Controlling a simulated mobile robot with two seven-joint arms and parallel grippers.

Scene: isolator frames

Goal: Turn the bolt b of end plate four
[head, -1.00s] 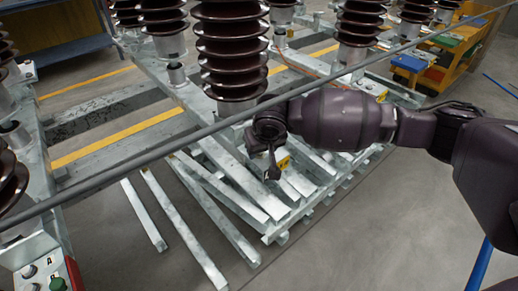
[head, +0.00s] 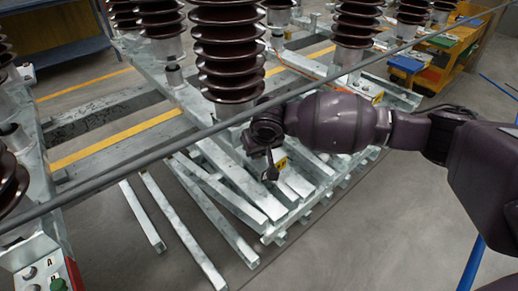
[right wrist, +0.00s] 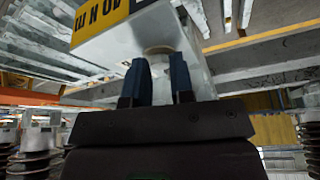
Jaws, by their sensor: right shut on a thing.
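A pale steel end plate (right wrist: 105,47) with a yellow lettered label (right wrist: 100,17) fills the upper part of the right wrist view. My left gripper is not in view.
A long grey bar (head: 110,172) crosses the head view diagonally in front of the frames. Brown ribbed insulators (head: 228,50) stand on the steel frames. Loose steel beams (head: 185,230) lie on the floor. A control box (head: 45,268) is at lower left and a yellow cart (head: 455,50) at upper right.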

